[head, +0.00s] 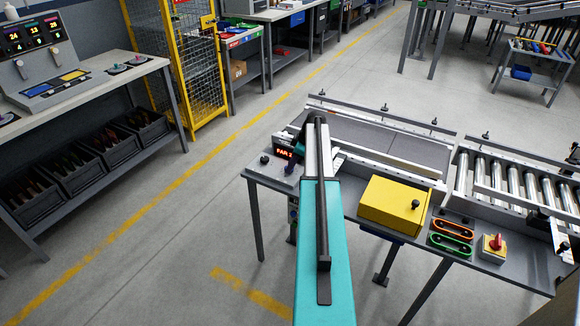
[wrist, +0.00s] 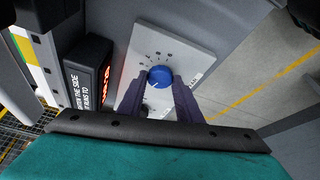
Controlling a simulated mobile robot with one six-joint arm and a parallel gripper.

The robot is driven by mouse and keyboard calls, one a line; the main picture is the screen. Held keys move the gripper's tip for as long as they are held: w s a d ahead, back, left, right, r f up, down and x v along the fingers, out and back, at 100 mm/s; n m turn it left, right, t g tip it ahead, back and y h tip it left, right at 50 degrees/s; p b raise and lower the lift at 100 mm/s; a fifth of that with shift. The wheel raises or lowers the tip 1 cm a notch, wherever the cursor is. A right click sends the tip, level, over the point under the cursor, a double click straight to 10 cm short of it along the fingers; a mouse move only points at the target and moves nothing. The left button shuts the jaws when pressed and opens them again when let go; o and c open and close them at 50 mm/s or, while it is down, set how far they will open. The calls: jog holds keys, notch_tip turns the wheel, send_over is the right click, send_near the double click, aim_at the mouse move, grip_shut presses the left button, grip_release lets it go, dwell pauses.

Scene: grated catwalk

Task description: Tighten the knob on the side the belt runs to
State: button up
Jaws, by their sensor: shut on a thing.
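A blue knob (wrist: 160,76) sits on a white plate (wrist: 185,50) with dial marks in the wrist view. My gripper (wrist: 166,88) is shut on this knob, with one dark finger at each side. Part of a dark round thing (wrist: 144,110) shows lower on the plate, mostly behind a finger. In the head view my gripper (head: 290,168) is at the left end of the conveyor, and the held knob cannot be made out there. The grey belt (head: 390,140) runs lengthwise behind my arm. A red-lit display (head: 285,153) reads "FAR" and more I cannot read.
A yellow box (head: 393,203) with a black knob stands on the conveyor's near shelf. Orange and green oval pieces (head: 452,228) and a red switch on a yellow base (head: 494,245) lie right of it. Rollers (head: 500,178) continue right. Floor at left is clear.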

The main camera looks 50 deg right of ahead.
jog(key=shift+s+a+f, duration=0.1)
jog(key=shift+s, duration=0.1)
jog(key=shift+s+d, duration=0.15)
jog(key=shift+d, duration=0.1)
dwell(0.8)
jog(key=o, duration=1)
jog(key=shift+o, duration=0.2)
jog(key=shift+r, duration=0.25)
jog(key=shift+r, duration=0.2)
jog(key=b+v, duration=0.3)
jog(key=v, duration=1)
